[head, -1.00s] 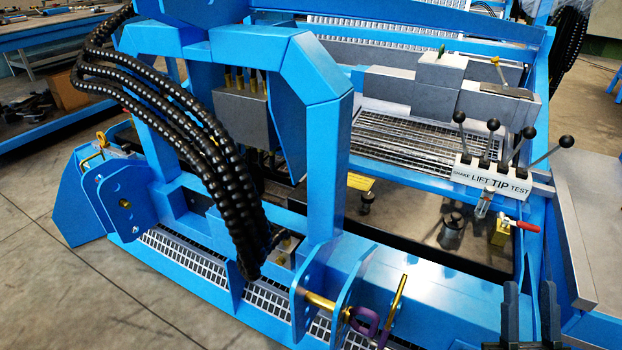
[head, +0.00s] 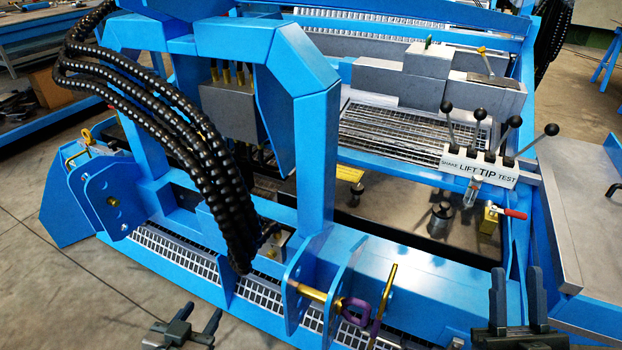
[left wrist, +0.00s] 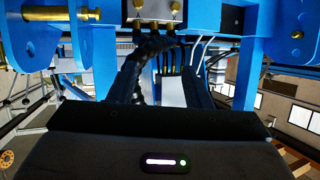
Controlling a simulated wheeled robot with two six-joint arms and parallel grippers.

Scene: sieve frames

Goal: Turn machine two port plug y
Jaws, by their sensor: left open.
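I cannot tell which part is plug y. A small grey block with brass fittings (head: 284,243) sits on the blue machine's front beam, beside the lower hose end. Brass fittings (left wrist: 155,8) on a block also show at the top of the left wrist view, with black hoses below them. My left gripper (head: 197,322) is open and empty, low in front of the machine and apart from it. My right gripper (head: 516,300) looks open and empty at the lower right.
Thick black hoses (head: 160,110) arch over the blue frame. A pin with a purple loop (head: 355,308) juts from the front bracket. A lever panel (head: 480,167) and a red-handled valve (head: 490,217) stand at the right. The floor at lower left is clear.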

